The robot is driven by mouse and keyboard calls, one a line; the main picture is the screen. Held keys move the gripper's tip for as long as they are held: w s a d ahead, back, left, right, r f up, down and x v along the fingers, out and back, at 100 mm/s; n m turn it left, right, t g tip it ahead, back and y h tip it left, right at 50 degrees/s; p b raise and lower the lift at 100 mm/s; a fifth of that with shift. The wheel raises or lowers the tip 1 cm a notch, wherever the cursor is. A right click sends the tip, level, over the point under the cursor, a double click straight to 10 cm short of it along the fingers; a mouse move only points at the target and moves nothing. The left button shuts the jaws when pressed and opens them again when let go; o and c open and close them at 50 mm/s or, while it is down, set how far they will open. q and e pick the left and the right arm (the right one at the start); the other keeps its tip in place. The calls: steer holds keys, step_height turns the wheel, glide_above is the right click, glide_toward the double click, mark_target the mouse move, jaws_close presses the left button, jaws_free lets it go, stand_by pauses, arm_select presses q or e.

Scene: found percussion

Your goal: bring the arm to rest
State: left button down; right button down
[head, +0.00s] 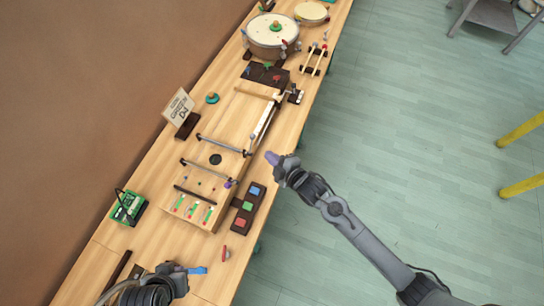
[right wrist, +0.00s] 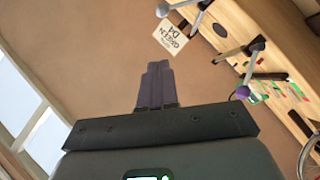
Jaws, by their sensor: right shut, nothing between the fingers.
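My right arm reaches in from the lower right in the head view. My left gripper (head: 187,270) is low in the head view, over the near end of the bench. A blue piece shows at its tip; I cannot tell whether its fingers are apart.
A dark block with coloured pads (head: 247,208) lies near the bench edge. A round drum (head: 272,37) stands at the far end. A sign card (head: 179,106) and a green box (head: 129,207) stand on the left. The floor (head: 400,150) right of the bench is mostly clear.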

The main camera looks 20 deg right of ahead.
steer(key=shift+s, duration=0.1)
steer(key=s+d+r+m+g+h+p, duration=0.1)
steer(key=s+d+r+m+g+p, duration=0.2)
steer(key=s, duration=0.5)
steer(key=s+d+r+m+g+h+p, duration=0.2)
steer(key=s+r+m, duration=0.4)
steer(key=s, duration=0.3)
steer(key=s+d+r+m+g+h+p, duration=0.2)
steer(key=s+d+r+m+g+p, duration=0.2)
steer(key=s, duration=0.5)
step_height(320, 180, up, 3)
steer(key=shift+s+d+f+m+p, duration=0.2)
steer(key=shift+d+m+p, duration=0.3)
steer(key=shift+p, duration=0.65)
